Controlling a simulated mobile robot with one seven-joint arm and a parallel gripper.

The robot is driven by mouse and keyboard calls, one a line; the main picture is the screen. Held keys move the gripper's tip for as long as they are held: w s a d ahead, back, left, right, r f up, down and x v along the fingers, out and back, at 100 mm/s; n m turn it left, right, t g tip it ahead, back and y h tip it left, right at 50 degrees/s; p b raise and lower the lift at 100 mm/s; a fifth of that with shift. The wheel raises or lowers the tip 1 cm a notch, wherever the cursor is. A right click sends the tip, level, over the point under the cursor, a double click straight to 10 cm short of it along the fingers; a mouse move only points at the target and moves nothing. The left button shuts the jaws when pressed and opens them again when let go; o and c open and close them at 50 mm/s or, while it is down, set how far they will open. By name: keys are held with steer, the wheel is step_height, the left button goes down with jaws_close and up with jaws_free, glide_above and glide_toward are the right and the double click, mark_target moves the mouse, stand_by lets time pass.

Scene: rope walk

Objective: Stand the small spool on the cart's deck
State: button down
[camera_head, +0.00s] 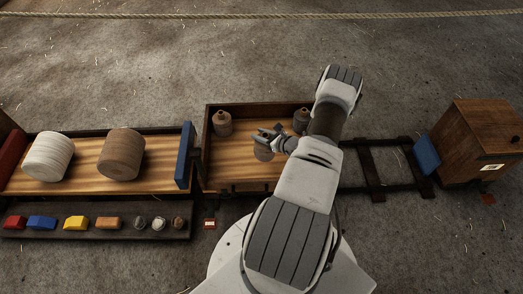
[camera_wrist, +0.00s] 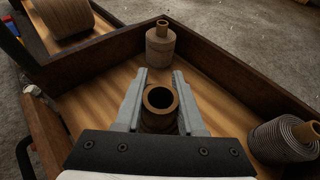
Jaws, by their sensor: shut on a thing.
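My gripper (camera_head: 268,135) is shut on a small grey-brown spool (camera_head: 264,153) in the head view. In the wrist view, my gripper (camera_wrist: 159,76) has a finger on each side of the spool, whose brown ring-shaped top (camera_wrist: 160,99) faces the camera. The spool looks upright, but its foot is hidden, so I cannot tell whether it touches the floor beneath. It is inside a low-walled wooden tray (camera_head: 232,177). A decked platform (camera_head: 88,173) with a blue end board (camera_head: 185,155) adjoins on the left. I cannot tell which is the cart.
Other small spools stand in the tray, at back left (camera_head: 222,125) and back right (camera_head: 301,121). A white spool (camera_head: 48,156) and a brown spool (camera_head: 121,154) lie on the left platform. Rails (camera_head: 372,170) run right to a wooden cabinet (camera_head: 470,140).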

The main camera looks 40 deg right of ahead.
steer(key=shift+f+b, duration=1.3)
steer(key=shift+f, duration=2.15)
steer(key=shift+f, duration=0.15)
steer(key=c, duration=0.5)
jaws_free()
steer(key=shift+s+r, duration=0.15)
steer(key=shift+r, duration=0.15)
steer(key=p+v, duration=0.4)
steer(key=v, duration=0.7)
steer(key=shift+s, duration=0.3)
